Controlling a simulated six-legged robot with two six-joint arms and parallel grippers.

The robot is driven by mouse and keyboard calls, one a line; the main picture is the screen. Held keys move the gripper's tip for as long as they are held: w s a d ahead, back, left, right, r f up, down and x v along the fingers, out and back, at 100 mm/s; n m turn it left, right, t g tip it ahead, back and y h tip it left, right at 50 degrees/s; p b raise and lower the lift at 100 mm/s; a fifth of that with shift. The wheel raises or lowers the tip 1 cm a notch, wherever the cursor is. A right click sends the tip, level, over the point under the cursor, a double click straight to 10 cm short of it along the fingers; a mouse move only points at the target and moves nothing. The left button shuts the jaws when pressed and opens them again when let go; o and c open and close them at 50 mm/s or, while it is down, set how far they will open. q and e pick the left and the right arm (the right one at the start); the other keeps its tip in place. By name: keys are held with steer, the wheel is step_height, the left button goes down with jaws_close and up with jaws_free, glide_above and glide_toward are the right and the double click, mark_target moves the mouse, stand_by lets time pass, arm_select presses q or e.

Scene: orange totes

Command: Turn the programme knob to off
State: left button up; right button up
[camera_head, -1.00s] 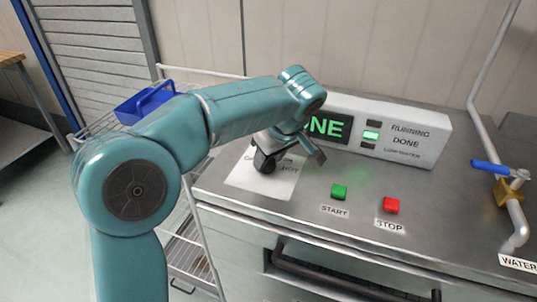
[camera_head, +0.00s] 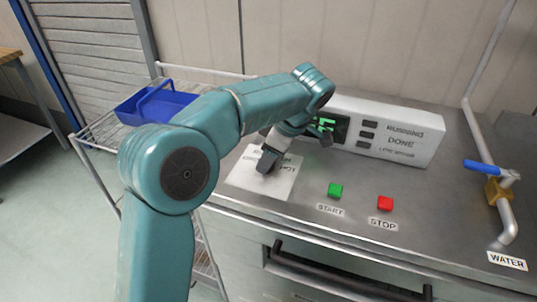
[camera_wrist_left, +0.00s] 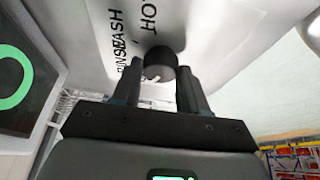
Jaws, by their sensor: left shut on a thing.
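The programme knob (camera_wrist_left: 160,62) is a dark round knob on a white label plate (camera_head: 283,182) on the machine's steel top. In the wrist view it sits between the two fingers of my left gripper (camera_wrist_left: 159,82), which is shut on it. A small white mark shows on the knob. The words RINSE, WASH and HOT stand beside it, turned sideways. In the head view my left gripper (camera_head: 293,147) points down at the plate, and it and the arm hide most of the knob. I cannot read which word the knob points to. My right gripper is not in view.
A white display box (camera_head: 395,128) stands behind, its screen partly hidden by my wrist. A green START button (camera_head: 335,190) and a red STOP button (camera_head: 385,203) lie to the right. A blue-handled water valve (camera_head: 490,168) is far right, a blue basket (camera_head: 157,106) left.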

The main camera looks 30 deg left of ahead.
arm_select(q)
steer(key=shift+s+f, duration=0.1)
steer(key=o, duration=1)
steer(key=p+v, duration=0.5)
steer(key=v, duration=1.1)
steer(key=shift+p, duration=0.4)
